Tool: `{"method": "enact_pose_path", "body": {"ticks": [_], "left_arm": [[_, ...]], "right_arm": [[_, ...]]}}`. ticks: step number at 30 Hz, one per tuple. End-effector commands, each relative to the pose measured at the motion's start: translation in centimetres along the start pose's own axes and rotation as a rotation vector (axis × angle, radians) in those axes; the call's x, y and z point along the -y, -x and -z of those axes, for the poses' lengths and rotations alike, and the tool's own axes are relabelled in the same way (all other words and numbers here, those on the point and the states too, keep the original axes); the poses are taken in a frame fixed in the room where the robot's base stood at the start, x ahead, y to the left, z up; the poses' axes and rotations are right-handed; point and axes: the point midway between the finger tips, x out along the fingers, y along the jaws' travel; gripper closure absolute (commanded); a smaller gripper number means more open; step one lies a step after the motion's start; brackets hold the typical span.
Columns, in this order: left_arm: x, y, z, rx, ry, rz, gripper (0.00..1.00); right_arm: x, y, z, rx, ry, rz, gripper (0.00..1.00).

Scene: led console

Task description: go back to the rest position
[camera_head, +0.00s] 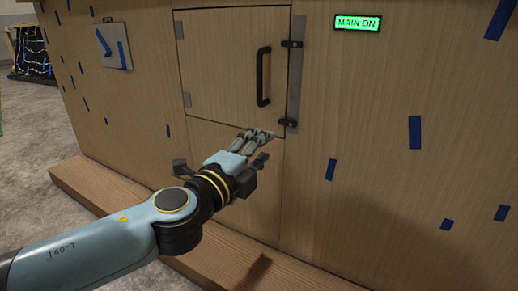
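My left arm comes in from the lower left, and its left gripper (262,146) is in front of the wooden console (390,180), just below the door's black handle. The gripper looks apart from the handle and holds nothing that I can see. How far its fingers are spread is hard to tell at this angle. The door (220,60) looks closed, with its black vertical handle (263,76) in clear view. A green lit display (357,23) reading "MAIN ON" is at the upper right. My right gripper is not in view.
A wooden ledge (100,187) runs along the console's foot. A grey plate with blue marks (114,46) is at the upper left. Blue tape strips dot the panel. A dark rack with cables (32,52) stands far left. Grey floor lies free at the left.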

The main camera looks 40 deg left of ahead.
Motion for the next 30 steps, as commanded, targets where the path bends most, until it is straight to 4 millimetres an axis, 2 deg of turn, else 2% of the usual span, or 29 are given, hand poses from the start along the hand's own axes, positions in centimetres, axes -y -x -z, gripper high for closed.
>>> {"method": "enact_pose_path", "body": {"ticks": [10,13,14,17,19,21,22,24,27,30], "left_arm": [[-0.2,0.1,0.0,0.000,-0.001,-0.005,0.64],[-1.7,1.6,-0.3,0.007,-0.002,-0.048,0.64],[-2.6,2.4,-0.5,0.013,0.002,-0.073,0.64],[-7.0,6.4,-1.0,0.041,0.113,-0.219,0.64],[-10.8,10.3,-0.9,0.072,0.275,-0.361,0.64],[-13.9,14.5,-0.4,0.111,0.469,-0.494,0.64],[-14.9,16.0,-0.1,0.130,0.549,-0.538,0.64],[-16.5,18.9,0.6,0.171,0.721,-0.616,0.64],[-17.6,21.8,1.6,0.225,0.938,-0.682,0.64],[-17.9,23.3,2.5,0.269,1.131,-0.706,0.64]], "right_arm": [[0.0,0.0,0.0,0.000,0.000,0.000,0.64],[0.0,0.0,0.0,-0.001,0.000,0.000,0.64],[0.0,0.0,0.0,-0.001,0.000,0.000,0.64],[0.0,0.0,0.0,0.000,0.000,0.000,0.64],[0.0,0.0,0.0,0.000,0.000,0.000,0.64],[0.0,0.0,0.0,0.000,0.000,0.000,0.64],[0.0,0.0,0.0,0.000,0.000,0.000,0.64],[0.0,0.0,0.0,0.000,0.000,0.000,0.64],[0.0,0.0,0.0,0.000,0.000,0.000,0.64],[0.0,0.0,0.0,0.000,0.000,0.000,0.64]]}}
